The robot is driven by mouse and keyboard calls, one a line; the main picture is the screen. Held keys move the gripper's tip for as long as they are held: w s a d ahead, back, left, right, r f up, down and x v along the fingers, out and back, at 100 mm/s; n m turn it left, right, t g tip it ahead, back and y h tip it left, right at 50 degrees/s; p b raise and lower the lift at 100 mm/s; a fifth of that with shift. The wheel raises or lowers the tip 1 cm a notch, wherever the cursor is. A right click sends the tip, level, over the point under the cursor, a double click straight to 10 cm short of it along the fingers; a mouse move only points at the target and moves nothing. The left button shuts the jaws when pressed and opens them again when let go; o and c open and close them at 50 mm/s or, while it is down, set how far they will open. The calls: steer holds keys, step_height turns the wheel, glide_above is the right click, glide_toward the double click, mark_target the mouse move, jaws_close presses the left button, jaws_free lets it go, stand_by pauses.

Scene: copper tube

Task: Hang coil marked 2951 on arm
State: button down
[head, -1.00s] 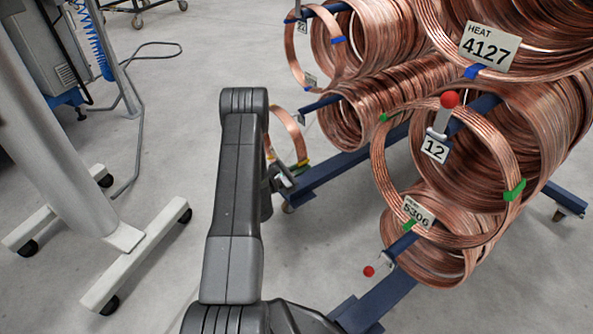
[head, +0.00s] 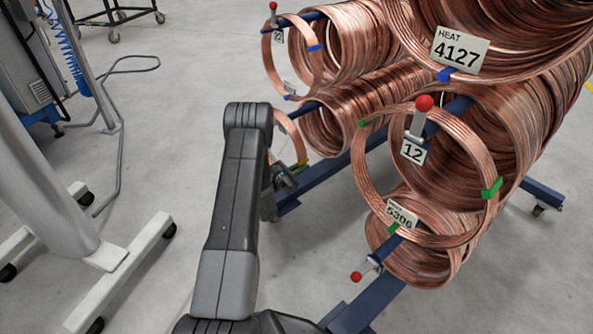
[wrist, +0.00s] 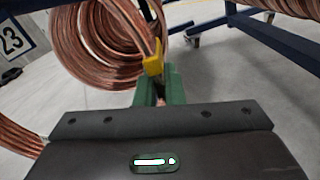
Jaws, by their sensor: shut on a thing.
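My gripper's green fingers (wrist: 158,88) are shut on a copper coil (wrist: 145,24) beside its yellow tape (wrist: 153,64) in the wrist view. In the head view, part of this coil (head: 291,134) shows beyond my arm, with yellow tape near its lower edge. No mark on it is readable, so I cannot tell whether it is 2951. The blue rack (head: 325,180) has loaded arms; the plate 12 (head: 413,152) marks one. A lower arm with a red ball end (head: 356,276) carries coils. The gripper is mostly hidden by my arm in the head view.
A coil tagged 5306 (head: 401,215) hangs at the front, and a coil tagged HEAT 4127 (head: 460,50) above it. A plate 23 (wrist: 12,40) shows in the wrist view. A white-legged stand (head: 120,270) is at left. Floor between stand and my arm is clear.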

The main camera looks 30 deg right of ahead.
steer(key=w+d+f+b, duration=0.1)
steer(key=d+b, duration=0.2)
steer(key=d, duration=0.5)
steer(key=shift+w+d+f+b, duration=0.2)
steer(key=shift+w+b, duration=0.05)
steer(key=shift+b, duration=0.15)
stand_by(0.3)
stand_by(0.5)
